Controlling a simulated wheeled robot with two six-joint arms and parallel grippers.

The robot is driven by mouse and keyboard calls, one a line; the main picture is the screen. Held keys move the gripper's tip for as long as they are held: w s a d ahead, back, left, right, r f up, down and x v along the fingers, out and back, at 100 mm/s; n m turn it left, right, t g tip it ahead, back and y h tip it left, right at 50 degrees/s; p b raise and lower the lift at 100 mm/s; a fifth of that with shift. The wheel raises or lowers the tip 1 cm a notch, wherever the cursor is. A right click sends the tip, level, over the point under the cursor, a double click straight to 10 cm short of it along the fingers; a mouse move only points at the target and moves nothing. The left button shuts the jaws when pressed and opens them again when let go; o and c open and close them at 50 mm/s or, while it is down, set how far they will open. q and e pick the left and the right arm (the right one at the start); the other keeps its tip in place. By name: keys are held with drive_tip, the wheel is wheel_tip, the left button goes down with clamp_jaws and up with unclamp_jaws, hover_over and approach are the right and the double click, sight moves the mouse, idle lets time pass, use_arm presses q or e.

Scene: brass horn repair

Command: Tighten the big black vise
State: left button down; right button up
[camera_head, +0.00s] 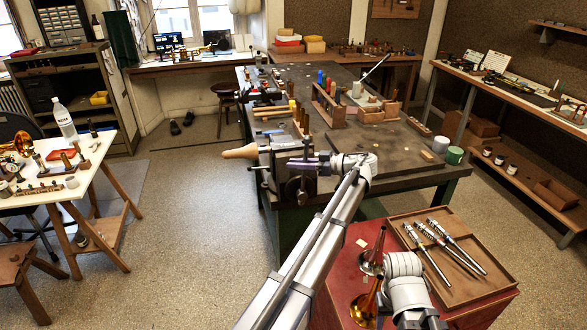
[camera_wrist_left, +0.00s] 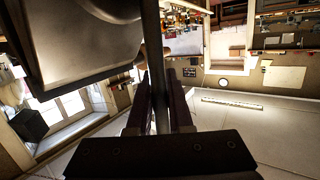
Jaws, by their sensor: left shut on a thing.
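The big black vise (camera_head: 284,178) is mounted at the near left corner of the dark workbench, with a pale wooden handle-like piece (camera_head: 240,152) sticking out to its left. My left gripper (camera_head: 308,164) reaches the front of the vise from the right, its purplish fingers level. In the left wrist view, my left gripper (camera_wrist_left: 160,95) is shut on the dark vise handle bar (camera_wrist_left: 156,50), which runs between its two fingers. The vise body (camera_wrist_left: 85,50) fills the upper left of that view.
The workbench (camera_head: 402,172) carries a wooden tool rack (camera_head: 335,112) and several tools behind the vise. A red cabinet (camera_head: 345,270) at the near right holds brass bells (camera_head: 366,300) and a brown tray (camera_head: 470,288) with metal tools. Open floor lies left of the vise.

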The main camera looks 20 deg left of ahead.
use_arm(q)
drive_tip(key=shift+d+f, duration=0.1)
drive_tip(key=shift+d, duration=0.15)
drive_tip(key=c, duration=1)
unclamp_jaws()
drive_tip(key=shift+s+d, duration=0.1)
drive_tip(key=shift+o, duration=0.8)
drive_tip(key=d+r+p, duration=0.1)
drive_tip(key=d, duration=0.6)
drive_tip(key=shift+w+d+r, duration=0.2)
drive_tip(key=shift+w+r, duration=0.1)
drive_tip(key=shift+d, duration=0.1)
